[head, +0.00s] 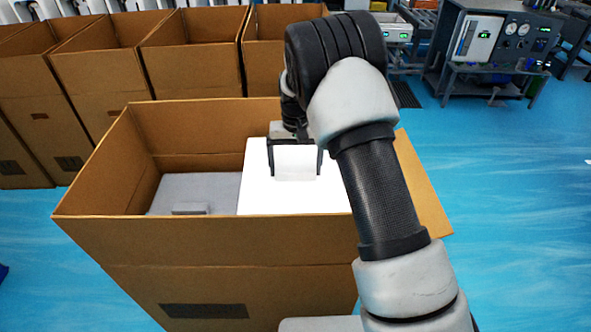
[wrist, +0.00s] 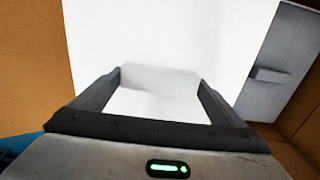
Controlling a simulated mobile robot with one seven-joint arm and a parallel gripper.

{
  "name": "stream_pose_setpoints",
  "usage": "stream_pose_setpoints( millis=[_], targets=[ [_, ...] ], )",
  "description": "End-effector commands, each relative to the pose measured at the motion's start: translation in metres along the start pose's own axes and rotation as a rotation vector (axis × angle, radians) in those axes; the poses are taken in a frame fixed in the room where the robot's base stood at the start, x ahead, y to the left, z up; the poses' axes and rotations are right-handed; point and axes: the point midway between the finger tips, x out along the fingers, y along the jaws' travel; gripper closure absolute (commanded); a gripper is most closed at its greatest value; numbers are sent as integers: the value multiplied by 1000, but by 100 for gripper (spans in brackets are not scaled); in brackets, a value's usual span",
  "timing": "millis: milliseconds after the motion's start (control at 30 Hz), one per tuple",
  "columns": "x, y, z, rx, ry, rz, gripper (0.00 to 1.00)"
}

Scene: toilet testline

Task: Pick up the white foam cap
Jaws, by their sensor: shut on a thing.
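The white foam cap (head: 260,195) is a bright flat block in the right part of an open cardboard box in the head view. It fills most of the wrist view (wrist: 200,35). A raised white grip block stands on its top. My gripper (head: 295,172) points down over the cap, with one dark finger on each side of the raised block. In the wrist view my gripper (wrist: 158,75) is shut on this block. The cap's right end is hidden behind my arm in the head view.
The cardboard box (head: 200,255) has tall walls around the cap. A grey block (head: 200,187) with a small raised handle lies lower in its left part. Several more open boxes (head: 190,50) stand in a row behind. A dark equipment bench (head: 490,45) is at the back right. Blue floor (head: 500,190) is clear at the right.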

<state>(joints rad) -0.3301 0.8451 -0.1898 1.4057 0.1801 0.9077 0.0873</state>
Motion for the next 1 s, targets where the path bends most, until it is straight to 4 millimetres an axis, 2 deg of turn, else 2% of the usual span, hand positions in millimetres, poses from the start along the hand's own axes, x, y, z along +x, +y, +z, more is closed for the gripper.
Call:
stream_pose_setpoints(
  millis=[33, 100, 1000],
  targets=[
    [-12, 0, -1, 0, 2, -1, 47],
    [-20, 0, 0, 1, 2, -1, 47],
    [-128, 0, -1, 0, 2, -1, 47]
  ],
)
